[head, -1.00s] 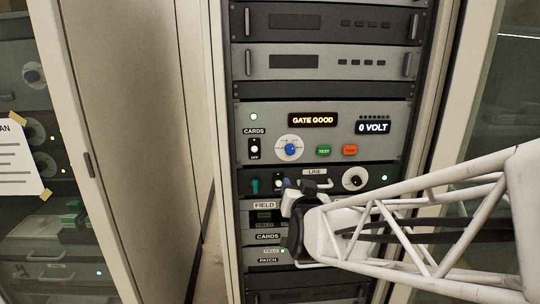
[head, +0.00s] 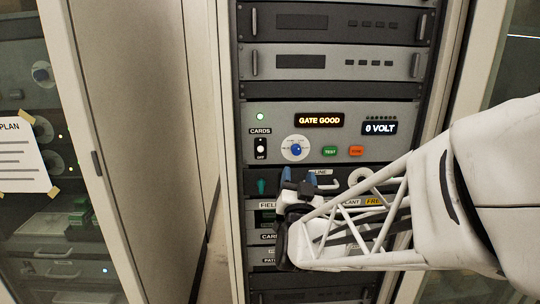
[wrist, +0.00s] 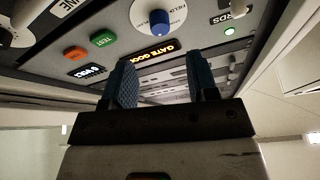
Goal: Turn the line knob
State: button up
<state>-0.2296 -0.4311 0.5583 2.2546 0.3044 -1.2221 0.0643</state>
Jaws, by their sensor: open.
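The LINE strip (head: 328,172) lies below the GATE GOOD panel. A white dial (head: 359,177), apparently the line knob's, sits at its right end, partly hidden behind my arm. A white dial with a dark knob (wrist: 10,35) also shows at the top left of the wrist view, near a cut-off label ending in "NE". My gripper (head: 298,178) is in front of the strip's left half, left of the dial, with blue fingertips pointing up. In the wrist view my gripper (wrist: 162,82) is open with nothing between its fingers.
Above the strip are a blue knob on a white dial (head: 296,148), a green TEST button (head: 330,151), an orange button (head: 356,151) and a CARDS switch (head: 260,148). A teal lever (head: 262,186) stands left of my gripper. Glass-doored cabinets flank the rack.

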aim_at(297, 152)
jog(key=shift+w+r, duration=0.1)
jog(key=shift+w, duration=0.1)
jog(key=shift+x, duration=3.7)
jog(key=shift+c, duration=0.2)
jog(key=c, duration=0.9)
